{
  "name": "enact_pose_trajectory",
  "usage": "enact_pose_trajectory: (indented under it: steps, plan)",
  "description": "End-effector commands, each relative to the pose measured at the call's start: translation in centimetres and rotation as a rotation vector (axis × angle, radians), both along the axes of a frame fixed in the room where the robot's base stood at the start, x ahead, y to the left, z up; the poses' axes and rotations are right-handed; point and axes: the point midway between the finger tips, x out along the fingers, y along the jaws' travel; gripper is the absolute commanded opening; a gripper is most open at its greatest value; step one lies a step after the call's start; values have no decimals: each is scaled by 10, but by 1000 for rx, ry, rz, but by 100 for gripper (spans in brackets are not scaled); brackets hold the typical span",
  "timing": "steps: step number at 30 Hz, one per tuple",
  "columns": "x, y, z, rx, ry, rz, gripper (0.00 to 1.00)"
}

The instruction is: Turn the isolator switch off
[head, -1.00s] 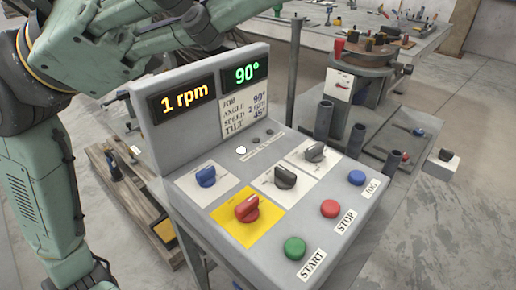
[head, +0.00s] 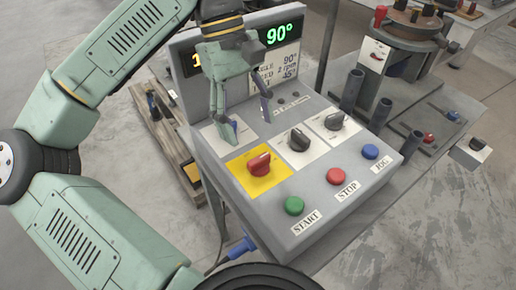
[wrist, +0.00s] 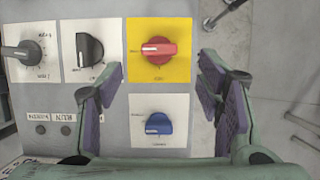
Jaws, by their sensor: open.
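A red rotary switch (head: 260,164) on a yellow plate (head: 243,176) sits on the sloped control panel; its label is unreadable. It also shows at the top of the wrist view (wrist: 157,50), its handle lying crosswise with a white mark at the left end. My gripper (head: 244,128) is open and empty above the panel, behind the red switch in the head view. In the wrist view my gripper (wrist: 160,82) has its fingers wide apart, and the red switch lies beyond the gap between them. A blue knob (wrist: 158,123) lies between the fingers, nearer the palm; in the head view a finger partly hides it.
Two dark knobs (head: 299,139) (head: 336,121) stand right of the red switch. Green (head: 294,205), red (head: 336,176) and blue (head: 371,152) buttons line the panel's front. The raised display (head: 284,35) stands behind my gripper. Dark upright tubes (head: 353,90) stand to the right.

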Motion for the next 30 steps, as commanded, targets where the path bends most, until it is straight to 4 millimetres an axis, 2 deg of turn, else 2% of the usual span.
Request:
enact_pose_trajectory:
  steps: [6,13,25,30]
  plan:
    - [-12,-10,-33,-5,1,-5,60]
    - [-21,-15,-58,-3,1,-1,60]
    - [-22,-17,-65,-2,-2,-1,60]
    - [-22,-17,-65,-2,-2,-1,48]
